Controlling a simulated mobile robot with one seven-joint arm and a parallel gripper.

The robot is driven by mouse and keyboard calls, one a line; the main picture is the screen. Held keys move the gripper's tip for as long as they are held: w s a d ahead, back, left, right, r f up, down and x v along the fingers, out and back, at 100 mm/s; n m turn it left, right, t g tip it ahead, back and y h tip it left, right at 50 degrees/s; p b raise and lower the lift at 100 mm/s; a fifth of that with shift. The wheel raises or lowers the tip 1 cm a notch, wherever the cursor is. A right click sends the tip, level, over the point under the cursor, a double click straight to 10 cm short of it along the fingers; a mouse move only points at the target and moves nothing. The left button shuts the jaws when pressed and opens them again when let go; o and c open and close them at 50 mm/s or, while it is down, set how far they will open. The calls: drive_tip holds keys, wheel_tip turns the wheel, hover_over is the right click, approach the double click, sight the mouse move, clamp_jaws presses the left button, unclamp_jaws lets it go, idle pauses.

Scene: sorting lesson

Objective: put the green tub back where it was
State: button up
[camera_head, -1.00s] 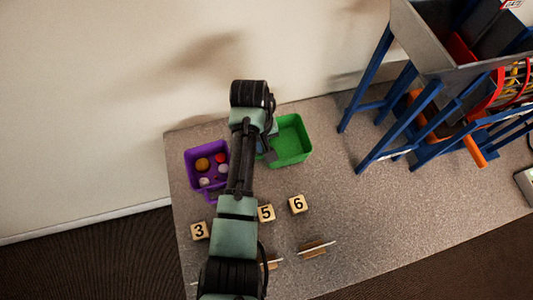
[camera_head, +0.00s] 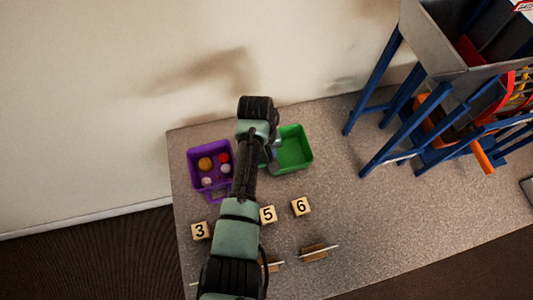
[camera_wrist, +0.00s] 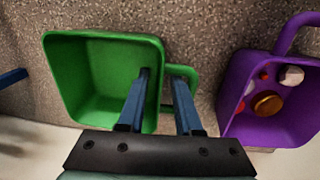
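The green tub (camera_head: 296,149) stands upright on the table at the back, partly hidden by my arm in the head view. In the wrist view the green tub (camera_wrist: 105,75) looks empty, with its looped handle on the right side. My gripper (camera_wrist: 161,78) straddles the tub's handle-side wall: one finger is inside the tub, the other outside by the handle loop. A gap shows between the fingers and the rim, so it looks open. In the head view my gripper (camera_head: 270,157) is mostly hidden behind my arm.
A purple tub (camera_head: 195,170) holding several balls stands left of the green tub. Numbered blocks 3 (camera_head: 200,230), 5 (camera_head: 268,214) and 6 (camera_head: 301,206) lie in front. A blue-legged rack (camera_head: 400,135) stands at the right. The wall is close behind.

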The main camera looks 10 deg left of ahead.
drive_tip(key=shift+r, duration=0.1)
wheel_tip(320, 180, up, 12)
drive_tip(key=a+p, duration=0.1)
drive_tip(key=p, duration=0.1)
drive_tip(key=w+d+r+m+t, duration=0.1)
drive_tip(key=w+r+t, duration=0.3)
drive_tip(key=r, duration=0.5)
drive_tip(key=w+d+r+m+t, duration=0.15)
drive_tip(key=w+r+t, duration=0.35)
drive_tip(key=r, duration=0.5)
drive_tip(key=w+d+r+t, duration=0.2)
drive_tip(key=w+r+t, duration=0.2)
drive_tip(key=r, duration=0.5)
drive_tip(key=s+d+r+m+t, duration=0.1)
drive_tip(key=s+r+t, duration=0.25)
drive_tip(key=r, duration=0.75)
drive_tip(key=s+d+r+m+t, duration=0.1)
drive_tip(key=s+r+t, duration=0.25)
drive_tip(key=r, duration=0.75)
drive_tip(key=s+r+t+y, duration=0.1)
drive_tip(key=s+r+t, duration=0.6)
drive_tip(key=s+r, duration=0.5)
drive_tip(key=shift+a+r, duration=0.25)
drive_tip(key=shift+r, duration=0.05)
drive_tip(key=shift+s, duration=0.1)
